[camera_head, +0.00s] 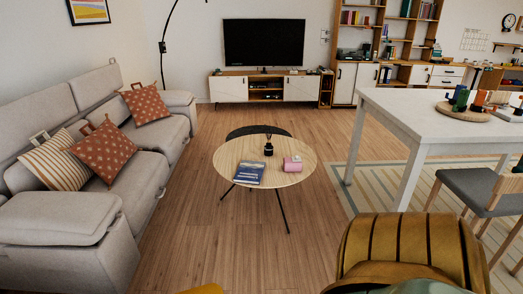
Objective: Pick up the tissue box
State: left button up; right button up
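A small pink box (293,164), which looks like the tissue box, sits on the right part of the round wooden coffee table (264,179). A white patch shows on its front; details are too small to tell. Neither of my grippers shows in the view. The box stands apart from the other things on the table.
A blue book (249,172) and a dark bottle-like item (268,147) share the coffee table. A grey sofa (130,190) is at left. A white table (445,115), grey chair (483,190) and mustard chair (415,245) stand at right. Wooden floor (215,240) is clear in front.

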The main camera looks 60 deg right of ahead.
aim_at(289, 166)
jog(key=z, duration=2.2)
